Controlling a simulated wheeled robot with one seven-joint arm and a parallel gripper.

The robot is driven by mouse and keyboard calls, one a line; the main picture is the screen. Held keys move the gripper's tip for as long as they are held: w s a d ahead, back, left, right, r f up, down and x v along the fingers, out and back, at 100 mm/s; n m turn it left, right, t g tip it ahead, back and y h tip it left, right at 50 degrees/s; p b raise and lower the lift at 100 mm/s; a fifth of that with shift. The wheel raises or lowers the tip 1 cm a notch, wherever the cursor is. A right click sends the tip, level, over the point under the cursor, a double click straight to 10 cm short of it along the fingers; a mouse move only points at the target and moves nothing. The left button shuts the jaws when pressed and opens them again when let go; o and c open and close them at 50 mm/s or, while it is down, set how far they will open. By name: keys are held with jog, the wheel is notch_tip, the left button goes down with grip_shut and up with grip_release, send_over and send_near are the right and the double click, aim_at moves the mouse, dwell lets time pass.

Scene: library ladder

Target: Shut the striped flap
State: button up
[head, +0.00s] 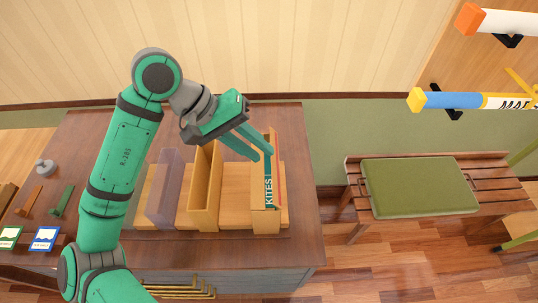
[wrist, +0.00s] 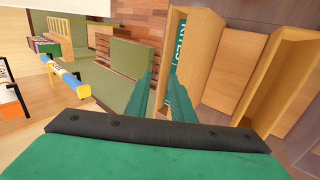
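I cannot make out a striped flap for certain in either view. My gripper (head: 264,157) is above the right part of the dark wooden table. Its two green fingers point down and stand apart with a narrow gap, and nothing shows between them. They are close to the wooden box (head: 266,222) that has a teal KITES spine (head: 268,192) in it. In the wrist view, the fingers (wrist: 161,76) are at the left, outer side of that box, and the KITES lettering (wrist: 182,38) shows just beyond them.
A tan wooden divider (head: 206,188) and a purple-grey one (head: 165,188) stand on the table (head: 290,125). Small levers (head: 62,200) and picture cards (head: 45,238) are at the left. Brass bars (head: 180,290) show below the front edge. A bench with a green cushion (head: 420,187) stands right.

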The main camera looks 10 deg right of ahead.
aim_at(274, 164)
jog(key=x, duration=0.3)
jog(key=shift+s+a+f, duration=0.1)
jog(key=shift+a+f, duration=0.05)
jog(key=shift+s+d+f, duration=0.1)
jog(key=shift+d+f, duration=0.2)
jog(key=shift+d, duration=0.05)
grip_shut()
jog(key=shift+w+a+f+h, duration=0.2)
jog(key=shift+w+h, duration=0.05)
jog(key=shift+h, duration=0.35)
jog(key=shift+f+h, duration=0.15)
jog(key=shift+h, duration=0.35)
jog(key=shift+s+a+f+h, duration=0.1)
jog(key=shift+a+f+h, duration=0.05)
jog(key=shift+a+h, duration=0.25)
